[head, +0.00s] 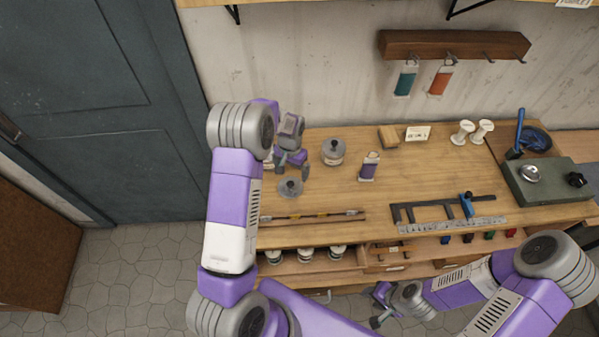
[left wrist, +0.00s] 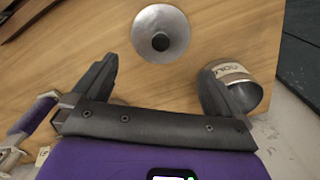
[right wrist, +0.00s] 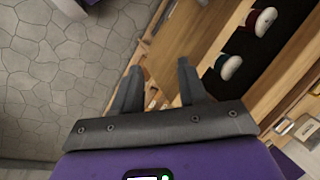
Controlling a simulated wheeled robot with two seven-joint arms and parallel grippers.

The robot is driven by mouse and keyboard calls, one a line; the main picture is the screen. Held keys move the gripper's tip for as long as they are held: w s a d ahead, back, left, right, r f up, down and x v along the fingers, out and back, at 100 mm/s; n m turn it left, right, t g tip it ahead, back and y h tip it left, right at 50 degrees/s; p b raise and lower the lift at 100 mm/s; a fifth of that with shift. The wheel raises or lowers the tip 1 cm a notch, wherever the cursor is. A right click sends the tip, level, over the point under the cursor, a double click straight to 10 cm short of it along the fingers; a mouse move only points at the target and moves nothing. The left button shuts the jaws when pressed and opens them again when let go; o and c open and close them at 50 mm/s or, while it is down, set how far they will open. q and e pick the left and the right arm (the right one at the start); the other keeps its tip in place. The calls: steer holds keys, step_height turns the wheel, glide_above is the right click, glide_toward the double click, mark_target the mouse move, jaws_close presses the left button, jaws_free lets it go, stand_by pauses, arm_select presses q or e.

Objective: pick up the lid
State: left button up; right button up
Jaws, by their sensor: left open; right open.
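A round grey metal lid (head: 290,187) with a dark knob lies on the wooden bench, near its left end. In the left wrist view the lid (left wrist: 176,22) lies just beyond my open fingertips, roughly centred between them. My left gripper (head: 292,164) is open and empty, on the wall side of the lid. A labelled metal tin (left wrist: 240,88) stands beside its right finger in the left wrist view; whether they touch I cannot tell. My right gripper (head: 379,305) is open and empty in front of the bench; it also shows in the right wrist view (right wrist: 160,68).
A long thin rod (head: 312,216) lies near the front edge. A metal frame tool (head: 430,207) lies further right.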

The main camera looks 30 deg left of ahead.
mark_target(291, 182)
arm_select(q)
steer(key=shift+s+f, duration=0.65)
steer(key=shift+s, duration=0.1)
steer(key=shift+w+f+p, duration=0.15)
steer(key=shift+f+p, duration=0.15)
steer(key=shift+f, duration=1.1)
steer(key=shift+w+f+p, duration=0.1)
steer(key=shift+f+p, duration=0.2)
steer(key=shift+f, duration=1.05)
steer(key=shift+d, duration=0.1)
steer(key=c, duration=0.7)
